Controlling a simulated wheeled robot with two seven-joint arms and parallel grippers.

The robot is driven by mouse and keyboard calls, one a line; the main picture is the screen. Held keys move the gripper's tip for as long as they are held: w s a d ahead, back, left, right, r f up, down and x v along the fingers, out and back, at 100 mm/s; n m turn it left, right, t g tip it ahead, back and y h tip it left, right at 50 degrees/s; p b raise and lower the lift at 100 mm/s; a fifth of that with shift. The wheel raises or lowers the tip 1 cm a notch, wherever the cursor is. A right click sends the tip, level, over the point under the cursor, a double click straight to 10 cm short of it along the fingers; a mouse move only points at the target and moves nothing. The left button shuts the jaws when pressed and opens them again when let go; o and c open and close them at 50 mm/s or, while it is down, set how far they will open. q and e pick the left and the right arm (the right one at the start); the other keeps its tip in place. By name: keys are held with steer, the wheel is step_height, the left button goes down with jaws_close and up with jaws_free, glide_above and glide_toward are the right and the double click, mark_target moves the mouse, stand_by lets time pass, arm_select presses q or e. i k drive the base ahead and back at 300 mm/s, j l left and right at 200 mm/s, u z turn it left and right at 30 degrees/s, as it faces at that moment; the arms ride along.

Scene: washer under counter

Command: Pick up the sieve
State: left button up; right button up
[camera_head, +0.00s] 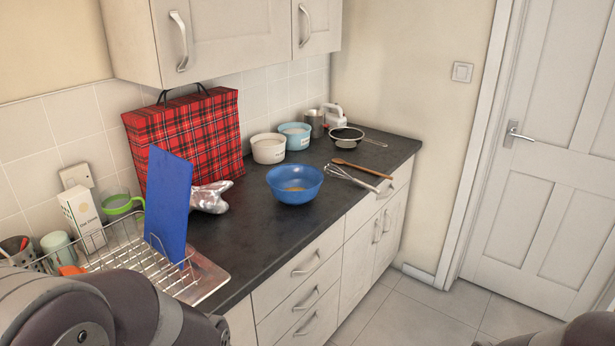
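The sieve (345,139) sits on the dark countertop (262,235) near its far end. It has a dark round rim and bowl, and its thin handle points right, toward the counter's end. My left arm shows at the bottom left, and a small part of my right arm shows at the bottom right corner. Neither gripper is in the picture, and both arms are well away from the sieve.
A wooden spoon (362,169) and a whisk (350,179) lie just in front of the sieve. A blue bowl (294,186), two canisters and a hand mixer (332,115) stand nearby. A dish rack (128,245) with a blue board (168,203) fills the near left.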

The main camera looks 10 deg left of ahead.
mark_target(343, 137)
steer(key=i+l+u, duration=0.2)
steer(key=i+u, duration=0.25)
steer(key=i+l+u, duration=0.2)
steer(key=l+u, duration=0.25)
steer(key=i+l, duration=0.25)
steer(key=i+l+u, duration=0.1)
steer(key=i+l, duration=0.15)
steer(key=l, duration=0.25)
steer(key=i+l, duration=0.25)
steer(key=i+l+u, duration=0.1)
steer(key=l, duration=0.4)
steer(key=i+l, duration=0.55)
steer(key=l, duration=0.25)
steer(key=i+l+u, duration=0.1)
steer(key=i+l, duration=0.15)
steer(key=l, duration=0.15)
steer(key=i+l, duration=0.2)
steer(key=l, duration=0.2)
steer(key=u, duration=0.05)
